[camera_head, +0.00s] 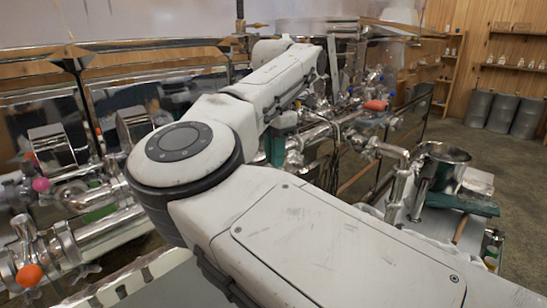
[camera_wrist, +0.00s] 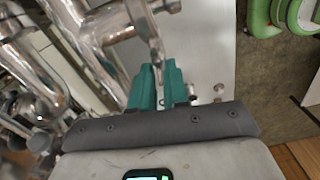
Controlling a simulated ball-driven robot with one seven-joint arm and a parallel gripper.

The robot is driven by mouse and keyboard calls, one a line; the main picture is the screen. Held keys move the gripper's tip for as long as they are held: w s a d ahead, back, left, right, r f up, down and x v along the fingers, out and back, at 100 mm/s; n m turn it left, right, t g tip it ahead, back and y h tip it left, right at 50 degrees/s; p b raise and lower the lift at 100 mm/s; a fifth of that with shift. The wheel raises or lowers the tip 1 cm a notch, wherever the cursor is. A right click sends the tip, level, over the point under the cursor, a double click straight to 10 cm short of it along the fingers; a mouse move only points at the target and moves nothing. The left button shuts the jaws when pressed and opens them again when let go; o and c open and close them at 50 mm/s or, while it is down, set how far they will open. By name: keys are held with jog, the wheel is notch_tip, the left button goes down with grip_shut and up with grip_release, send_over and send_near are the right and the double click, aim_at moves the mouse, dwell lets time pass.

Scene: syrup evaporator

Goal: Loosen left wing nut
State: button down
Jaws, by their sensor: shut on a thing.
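In the wrist view my gripper (camera_wrist: 158,74) has its two teal fingers close together around the lower end of a thin metal piece, which appears to be the wing nut (camera_wrist: 156,48). The piece hangs from a shiny pipe clamp (camera_wrist: 128,18) at the top. The fingers hide its lower end. In the head view my arm fills the middle and covers much of the pipework. Teal finger parts (camera_head: 275,149) show below the wrist beside the pipes, but the wing nut cannot be made out there.
Polished steel pipes (camera_wrist: 92,55) crowd the left of the wrist view. Green hose loops (camera_wrist: 262,18) lie at its upper right.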

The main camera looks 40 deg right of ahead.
jog(key=n, duration=0.1)
jog(key=n+b, duration=0.1)
jog(key=n, duration=0.2)
jog(key=shift+s+n+b, duration=0.3)
jog(key=n+b, duration=0.1)
jog(key=n, duration=0.3)
jog(key=n+b, duration=0.1)
jog(key=n, duration=0.3)
jog(key=s+d+n+b, duration=0.1)
jog(key=n, duration=0.3)
jog(key=shift+d+b, duration=0.1)
jog(key=shift+b, duration=0.3)
jog(key=shift+n, duration=0.3)
jog(key=c, duration=1.1)
grip_release()
notch_tip(320, 180, up, 11)
jog(key=shift+f, duration=0.1)
